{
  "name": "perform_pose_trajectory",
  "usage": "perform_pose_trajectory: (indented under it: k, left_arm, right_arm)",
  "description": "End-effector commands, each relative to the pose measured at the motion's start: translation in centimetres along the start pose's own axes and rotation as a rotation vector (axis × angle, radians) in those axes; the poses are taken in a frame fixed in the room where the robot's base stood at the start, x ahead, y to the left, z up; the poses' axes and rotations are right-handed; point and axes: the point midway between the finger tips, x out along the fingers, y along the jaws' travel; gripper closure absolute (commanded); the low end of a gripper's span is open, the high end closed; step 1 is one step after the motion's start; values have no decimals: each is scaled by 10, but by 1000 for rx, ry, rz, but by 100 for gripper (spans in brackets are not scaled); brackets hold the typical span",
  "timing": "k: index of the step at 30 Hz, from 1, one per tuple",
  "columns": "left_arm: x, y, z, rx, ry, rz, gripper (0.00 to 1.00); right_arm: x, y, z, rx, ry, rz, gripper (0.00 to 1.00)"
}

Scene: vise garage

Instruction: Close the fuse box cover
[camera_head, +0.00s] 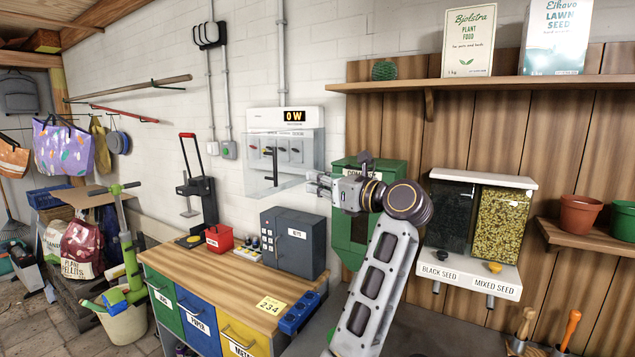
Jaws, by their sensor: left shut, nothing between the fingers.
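The fuse box (285,117) is a white unit on the white brick wall, with a lit "0 W" display and a row of switches below it. Its clear cover (255,178) hangs in front of the switches and carries a dark upright handle (275,166). The cover seems to stand out from the box, but its exact angle is hard to tell. My left gripper (314,184) is shut and empty, just right of the cover's lower right side. Whether it touches the cover is unclear. My right gripper is not in view.
A dark grey key box (293,243) stands on the wooden cabinet top (215,286) below. A green box (385,165) hangs behind my left arm. Seed dispensers (478,220) and a shelf (500,87) are to the right. The wall left of the fuse box has conduits (227,80).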

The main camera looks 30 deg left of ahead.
Motion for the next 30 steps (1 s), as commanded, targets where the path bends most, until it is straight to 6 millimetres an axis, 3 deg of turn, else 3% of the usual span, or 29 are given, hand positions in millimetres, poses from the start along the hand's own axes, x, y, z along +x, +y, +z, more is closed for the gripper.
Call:
perform_pose_trajectory:
  k: [30]
  left_arm:
    - [104,1,2,2,-3,2,100]
  right_arm:
    - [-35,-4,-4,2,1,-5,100]
